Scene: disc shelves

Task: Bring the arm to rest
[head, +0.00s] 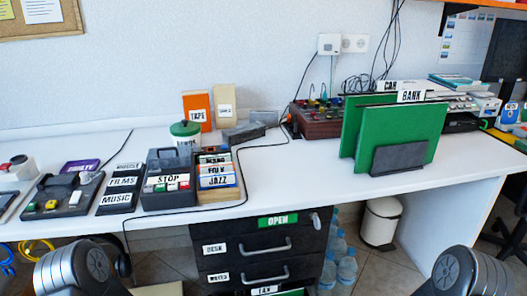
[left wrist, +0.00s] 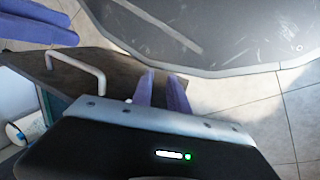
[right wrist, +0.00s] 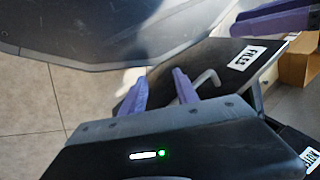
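My left gripper (left wrist: 163,75) shows in the left wrist view with its two purple fingers apart and nothing between them. It points down in front of a dark drawer front with a pale handle (left wrist: 85,78). My right gripper (right wrist: 159,77) shows in the right wrist view with its fingers apart and empty, near a drawer front (right wrist: 225,55) labelled FILES. In the head view only a rounded grey part of each of my arms shows, at the bottom left and bottom right. Both grippers are outside that view.
A white desk (head: 290,180) runs across the head view. It carries a STOP box (head: 168,182), green folders (head: 400,135) in a dark holder and several other items. A dark drawer unit (head: 262,250) and a white bin (head: 380,222) stand below it.

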